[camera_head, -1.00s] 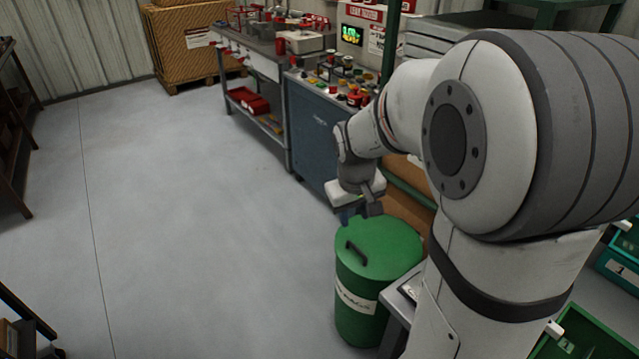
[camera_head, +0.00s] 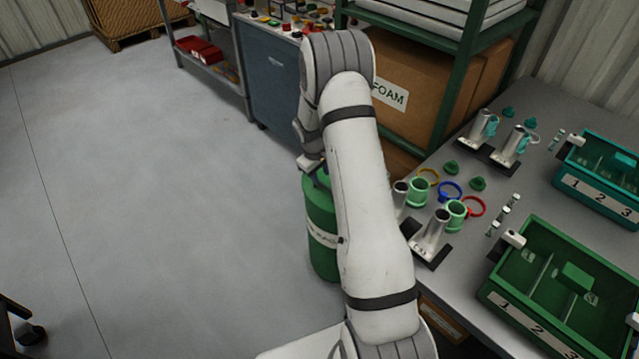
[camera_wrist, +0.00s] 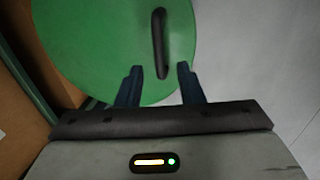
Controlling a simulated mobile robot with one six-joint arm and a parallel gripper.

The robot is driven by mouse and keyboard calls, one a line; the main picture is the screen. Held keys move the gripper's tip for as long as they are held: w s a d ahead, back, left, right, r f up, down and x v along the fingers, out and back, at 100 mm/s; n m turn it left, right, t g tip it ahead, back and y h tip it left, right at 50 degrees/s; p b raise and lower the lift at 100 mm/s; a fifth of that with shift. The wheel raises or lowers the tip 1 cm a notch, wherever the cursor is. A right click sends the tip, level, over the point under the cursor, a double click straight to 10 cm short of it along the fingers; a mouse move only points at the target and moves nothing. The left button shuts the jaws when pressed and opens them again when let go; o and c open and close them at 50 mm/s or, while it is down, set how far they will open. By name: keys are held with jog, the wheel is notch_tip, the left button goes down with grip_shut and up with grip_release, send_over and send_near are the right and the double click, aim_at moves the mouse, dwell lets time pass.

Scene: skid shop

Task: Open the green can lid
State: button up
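The green can (camera_head: 321,225) stands on the floor beside the table's left end, partly hidden behind my arm in the head view. Its round green lid (camera_wrist: 100,45) fills the upper part of the wrist view and looks closed. A dark bar handle (camera_wrist: 160,42) sits on the lid. My gripper (camera_wrist: 160,70) is open, with its two dark fingers apart over the lid. The handle's near end lies between and just ahead of the fingertips. No contact with the handle can be made out.
A grey table (camera_head: 455,285) at the right holds green bins (camera_head: 545,320), metal cylinders and coloured rings. A green shelf with a cardboard FOAM box (camera_head: 410,95) stands behind the can. A blue cabinet (camera_head: 268,85) is further back.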

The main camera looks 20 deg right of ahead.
send_over(322, 194)
notch_tip(322, 194, down, 5)
jog(key=shift+r, duration=0.1)
grip_shut()
dwell(0.4)
